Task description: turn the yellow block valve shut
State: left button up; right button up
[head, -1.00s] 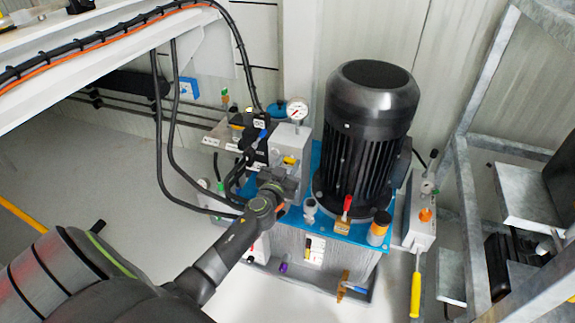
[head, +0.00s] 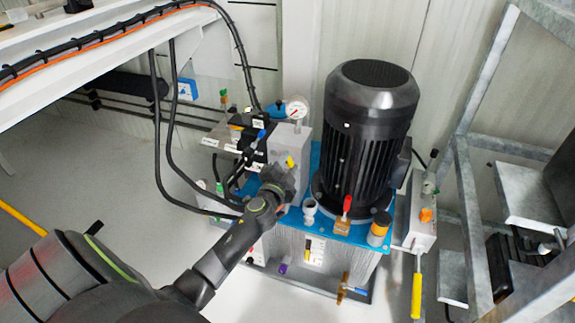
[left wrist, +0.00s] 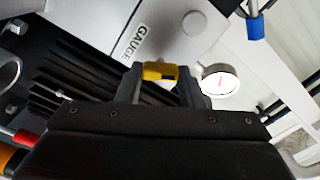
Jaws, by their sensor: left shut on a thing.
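The yellow block valve handle (head: 290,162) sits on the front of the grey block below the pressure gauge. In the left wrist view the yellow handle (left wrist: 160,72) lies between the fingertips, beside the word GAUGE on the block. My left gripper (left wrist: 160,82) is shut on it, a finger on each side. In the head view my left gripper (head: 284,174) reaches the block from the lower left and hides part of its face. The handle's stem is hidden. My right gripper is in neither view.
A black motor (head: 368,130) stands right of the block on the blue tank top (head: 335,235). The round gauge (head: 297,107) is above the block. A red-handled valve (head: 346,207) and black hoses (head: 165,150) are nearby. A metal frame (head: 470,200) stands at the right.

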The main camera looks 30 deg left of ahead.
pick_arm(q)
jog(key=m, duration=0.2)
jog(key=shift+f+m, duration=0.1)
jog(key=shift+m, duration=1.3)
jog(key=shift+f+m, duration=0.1)
jog(key=shift+m, duration=0.4)
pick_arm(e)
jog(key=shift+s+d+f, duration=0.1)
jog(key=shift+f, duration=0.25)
pick_arm(q)
jog(key=shift+m, duration=0.3)
jog(key=o, duration=1)
jog(key=shift+s, duration=0.1)
jog(key=v, duration=1.7)
jog(key=shift+d+p, duration=0.15)
jog(key=shift+p, duration=0.15)
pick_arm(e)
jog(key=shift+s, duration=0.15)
